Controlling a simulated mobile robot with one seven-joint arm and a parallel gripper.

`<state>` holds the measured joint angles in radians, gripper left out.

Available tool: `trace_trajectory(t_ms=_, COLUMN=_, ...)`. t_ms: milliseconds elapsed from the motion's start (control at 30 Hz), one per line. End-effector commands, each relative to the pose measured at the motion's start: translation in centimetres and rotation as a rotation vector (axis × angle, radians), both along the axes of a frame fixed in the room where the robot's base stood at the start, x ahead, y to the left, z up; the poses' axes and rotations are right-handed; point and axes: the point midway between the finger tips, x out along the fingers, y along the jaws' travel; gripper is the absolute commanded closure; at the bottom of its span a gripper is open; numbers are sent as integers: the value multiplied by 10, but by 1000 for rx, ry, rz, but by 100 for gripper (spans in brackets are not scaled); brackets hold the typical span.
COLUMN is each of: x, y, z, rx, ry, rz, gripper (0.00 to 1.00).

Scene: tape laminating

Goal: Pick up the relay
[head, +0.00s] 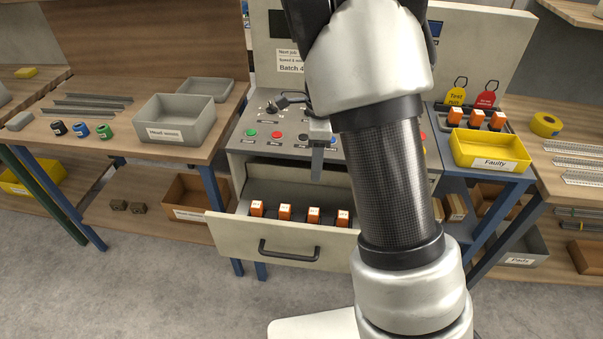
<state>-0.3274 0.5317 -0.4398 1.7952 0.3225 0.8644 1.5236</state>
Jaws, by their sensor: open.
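Several orange relays with white labels stand in a row in the open drawer (225,227); the left one (257,208), the second (285,211), the third (314,215) and the right one (343,218) show. Three similar orange relays (476,118) stand on a dark rack at the right, behind the yellow Faulty tray (460,150). My gripper (317,165) is mostly hidden by my arm; a grey finger points down in front of the control panel, above the drawer relays and apart from them. It is open, and I see nothing held.
The drawer sticks out from the console (250,150), with a dark handle (289,250). A grey Head screws bin (176,120) stands on the left bench. Yellow tape (545,124) lies on the right bench. My arm covers the middle of the view and the drawer's right end.

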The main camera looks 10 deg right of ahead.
Motion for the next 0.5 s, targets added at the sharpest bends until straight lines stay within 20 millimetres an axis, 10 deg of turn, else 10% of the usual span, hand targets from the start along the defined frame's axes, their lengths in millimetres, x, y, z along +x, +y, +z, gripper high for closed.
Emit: trace_trajectory(t_ms=500, x=8, y=-2, z=-82, rx=-25, ry=25, rz=-96, gripper=52)
